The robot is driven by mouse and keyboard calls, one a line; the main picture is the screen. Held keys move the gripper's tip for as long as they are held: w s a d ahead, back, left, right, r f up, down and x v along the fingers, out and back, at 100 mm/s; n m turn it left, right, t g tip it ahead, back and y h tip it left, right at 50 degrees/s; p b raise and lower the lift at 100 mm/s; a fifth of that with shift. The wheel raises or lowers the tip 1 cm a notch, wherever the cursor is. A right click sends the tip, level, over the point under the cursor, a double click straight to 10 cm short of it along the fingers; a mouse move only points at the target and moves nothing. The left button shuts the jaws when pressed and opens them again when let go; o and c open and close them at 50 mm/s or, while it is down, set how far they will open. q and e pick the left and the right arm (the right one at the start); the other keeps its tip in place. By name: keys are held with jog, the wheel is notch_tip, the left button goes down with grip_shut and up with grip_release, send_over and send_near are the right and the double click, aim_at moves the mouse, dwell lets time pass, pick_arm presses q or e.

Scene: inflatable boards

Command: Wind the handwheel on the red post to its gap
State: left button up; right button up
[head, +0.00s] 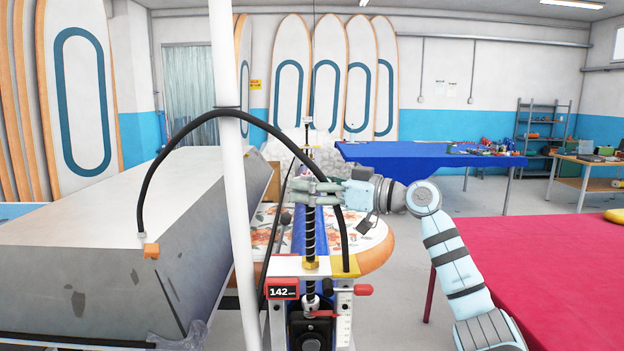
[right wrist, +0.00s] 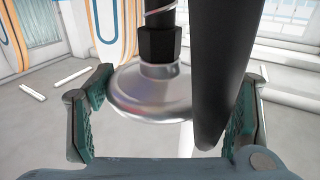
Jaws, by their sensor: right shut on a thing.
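The handwheel (right wrist: 150,98) is a shiny silver disc under a black nut in the right wrist view, between my right gripper's (right wrist: 177,80) two green-padded fingers. The right gripper (head: 302,190) is at the upper part of a black threaded spindle (head: 310,235) in the head view and hides most of the wheel there. It is shut on the wheel, though finger contact is hard to see. The spindle stands in a post frame with a red-edged display (head: 283,292) reading 142 and a scale (head: 344,318) with a red pointer (head: 363,290). My left gripper is out of view.
A black hose (head: 255,118) arches over the post and passes close to my right gripper. A white pole (head: 228,150) stands left of it. A large grey box (head: 90,240) fills the left. A red table (head: 540,270) is at right, a blue table (head: 400,155) behind.

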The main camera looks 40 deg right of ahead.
jog(key=shift+n+g+y, duration=0.7)
jog(key=shift+n+y, duration=0.2)
jog(key=shift+y, duration=0.3)
jog(key=shift+n+g+y, duration=1.2)
jog(key=shift+y, duration=0.3)
jog(key=shift+f+g+y, duration=0.25)
jog(key=shift+g+y, duration=0.05)
jog(key=shift+g, duration=0.1)
jog(key=o, duration=1.2)
jog(key=shift+w+a, duration=0.15)
jog(key=shift+w, duration=0.05)
jog(key=shift+r, duration=0.1)
jog(key=shift+s, duration=0.1)
jog(key=shift+t, duration=0.4)
